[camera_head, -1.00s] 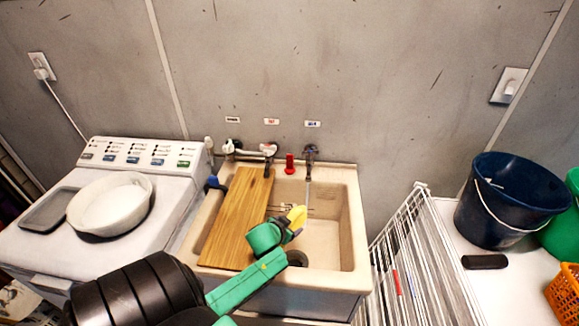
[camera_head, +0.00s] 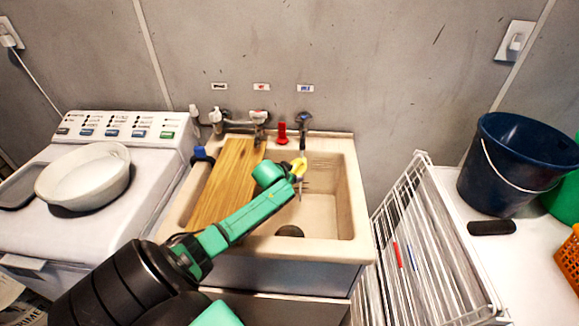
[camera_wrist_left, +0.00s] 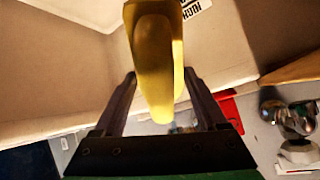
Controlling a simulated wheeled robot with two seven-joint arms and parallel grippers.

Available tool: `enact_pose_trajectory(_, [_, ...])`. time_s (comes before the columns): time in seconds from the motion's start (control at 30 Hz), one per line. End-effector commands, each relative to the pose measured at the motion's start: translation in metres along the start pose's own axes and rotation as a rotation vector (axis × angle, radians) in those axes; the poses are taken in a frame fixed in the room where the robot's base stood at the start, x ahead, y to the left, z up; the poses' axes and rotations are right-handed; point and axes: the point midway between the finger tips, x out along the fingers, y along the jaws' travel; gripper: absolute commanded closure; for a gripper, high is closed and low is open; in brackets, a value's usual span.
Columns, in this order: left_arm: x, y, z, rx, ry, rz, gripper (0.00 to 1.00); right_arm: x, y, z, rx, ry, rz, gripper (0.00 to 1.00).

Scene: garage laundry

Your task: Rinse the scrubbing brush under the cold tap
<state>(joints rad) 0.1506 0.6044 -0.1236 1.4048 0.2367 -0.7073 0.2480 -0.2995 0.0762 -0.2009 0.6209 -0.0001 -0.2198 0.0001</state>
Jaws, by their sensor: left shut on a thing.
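The yellow scrubbing brush (camera_head: 299,166) is in my left gripper (camera_head: 296,178), over the sink basin and just below the spout of the cold tap (camera_head: 304,124), which has a blue label above it. In the left wrist view the brush (camera_wrist_left: 156,60) stands between the two dark fingers (camera_wrist_left: 160,100). Its bristles cannot be made out. The beige sink (camera_head: 345,205) has a dark drain (camera_head: 289,231). A thin streak shows below the brush; I cannot tell if it is water or part of the gripper. My right gripper is not in view.
A wooden board (camera_head: 225,185) covers the sink's left side. A red object (camera_head: 282,133) stands on the back rim beside another tap (camera_head: 259,118). A washing machine with a white basin (camera_head: 85,180) is left; a white rack (camera_head: 420,235) and dark bucket (camera_head: 510,165) are right.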

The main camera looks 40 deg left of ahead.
Motion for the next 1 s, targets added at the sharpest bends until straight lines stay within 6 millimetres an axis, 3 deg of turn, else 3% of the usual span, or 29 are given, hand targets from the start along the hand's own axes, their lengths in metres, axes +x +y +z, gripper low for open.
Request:
enact_pose_trajectory(0.53, [0.003,-0.002,-0.003,0.000,0.000,0.000,0.70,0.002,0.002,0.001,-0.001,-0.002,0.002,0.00])
enact_pose_trajectory(1.0, [-0.031,0.014,0.019,0.000,-0.002,0.002,0.70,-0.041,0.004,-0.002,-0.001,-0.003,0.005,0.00])
